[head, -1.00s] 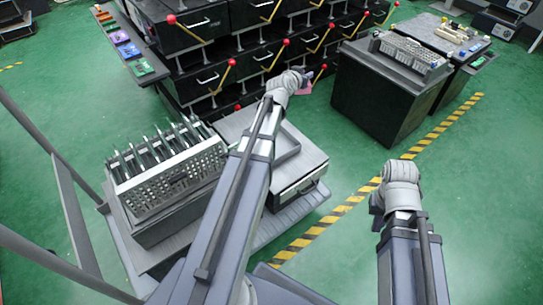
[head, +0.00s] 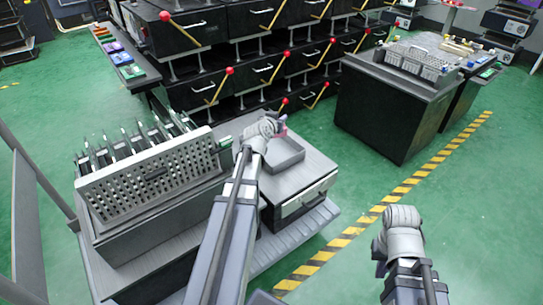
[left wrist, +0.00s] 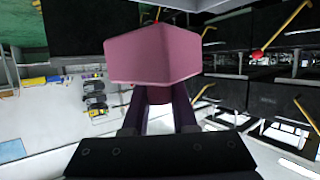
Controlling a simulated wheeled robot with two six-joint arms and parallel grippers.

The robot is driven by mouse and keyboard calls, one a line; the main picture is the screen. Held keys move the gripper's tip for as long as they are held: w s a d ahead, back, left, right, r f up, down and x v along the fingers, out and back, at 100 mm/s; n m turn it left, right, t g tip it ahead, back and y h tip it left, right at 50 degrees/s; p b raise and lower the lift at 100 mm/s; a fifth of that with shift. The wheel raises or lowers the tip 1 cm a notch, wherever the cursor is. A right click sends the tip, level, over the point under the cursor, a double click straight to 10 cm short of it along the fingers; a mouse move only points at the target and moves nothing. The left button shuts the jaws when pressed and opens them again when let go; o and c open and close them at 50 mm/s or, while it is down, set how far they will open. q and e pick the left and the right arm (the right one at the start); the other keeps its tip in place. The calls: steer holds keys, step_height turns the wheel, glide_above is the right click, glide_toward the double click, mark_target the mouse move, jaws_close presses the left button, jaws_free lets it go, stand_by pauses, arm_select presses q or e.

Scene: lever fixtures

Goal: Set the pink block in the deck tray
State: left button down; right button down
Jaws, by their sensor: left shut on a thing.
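The pink block (left wrist: 150,55) fills the upper middle of the left wrist view, clasped between the two dark fingers of my left gripper. In the head view my left gripper (head: 277,127) is at the far edge of the grey deck tray (head: 291,164), and only a sliver of the pink block (head: 283,119) shows past the wrist. The tray looks empty where it shows; my arm hides its left part. I cannot tell how high the block is above it. My right gripper (head: 379,250) hangs over the floor at the right, its fingers mostly hidden.
A perforated grey rack (head: 150,180) with upright rods stands left of the tray. Black drawer units with red-knobbed levers (head: 229,71) stand behind. A dark cabinet (head: 395,105) stands at the back right. Green floor with a striped line (head: 400,190) is clear between.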

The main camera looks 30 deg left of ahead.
arm_select(q)
step_height(320, 180, down, 10)
steer(key=b, duration=1)
steer(key=shift+f, duration=0.1)
steer(key=c, duration=1.2)
jaws_free()
steer(key=o, duration=0.5)
